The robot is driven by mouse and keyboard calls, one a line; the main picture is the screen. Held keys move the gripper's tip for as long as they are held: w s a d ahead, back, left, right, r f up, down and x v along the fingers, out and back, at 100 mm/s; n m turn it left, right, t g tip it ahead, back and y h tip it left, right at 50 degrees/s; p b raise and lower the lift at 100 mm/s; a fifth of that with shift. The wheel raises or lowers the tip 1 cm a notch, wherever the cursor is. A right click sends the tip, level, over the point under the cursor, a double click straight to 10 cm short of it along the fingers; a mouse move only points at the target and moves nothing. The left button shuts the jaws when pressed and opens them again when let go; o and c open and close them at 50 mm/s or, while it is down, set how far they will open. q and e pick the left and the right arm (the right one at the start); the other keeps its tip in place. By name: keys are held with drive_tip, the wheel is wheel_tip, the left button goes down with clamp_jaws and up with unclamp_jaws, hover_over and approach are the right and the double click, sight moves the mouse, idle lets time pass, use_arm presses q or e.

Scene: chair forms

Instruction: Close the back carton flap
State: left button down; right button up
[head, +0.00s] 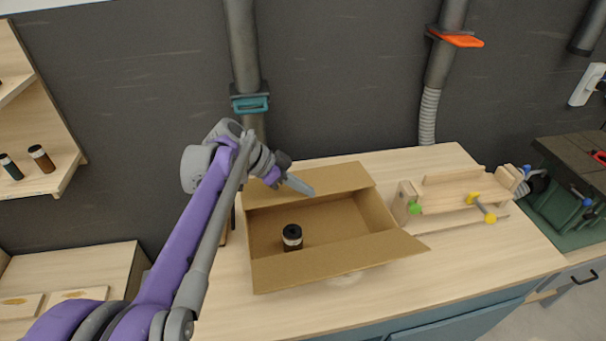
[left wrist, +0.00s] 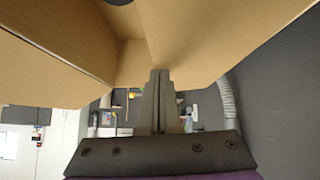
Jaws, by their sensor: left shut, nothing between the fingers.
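The open cardboard carton (head: 330,272) stands on the wooden bench. Its back flap (head: 335,181) is raised and leans back from the back edge. My left gripper (head: 302,185) comes in from the left and is shut and empty, with its fingertips in front of the back flap in the head view. I cannot tell whether they touch it. In the left wrist view the shut fingers (left wrist: 160,75) point between cardboard panels, with one panel (left wrist: 225,35) to the right of the tips. My right gripper is not in view.
A dark jar (head: 292,237) with a black lid stands inside the carton at the left. A wooden clamp fixture (head: 455,195) is to the right on the bench (head: 450,270). Grey pipes (head: 244,50) run down the dark wall behind. The bench front is clear.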

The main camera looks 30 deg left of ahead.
use_arm(q)
drive_tip(key=shift+s+f+m+t+y, duration=0.1)
drive_tip(key=shift+f+m+t+y, duration=0.25)
drive_tip(key=shift+f, duration=0.25)
drive_tip(key=shift+r, duration=0.1)
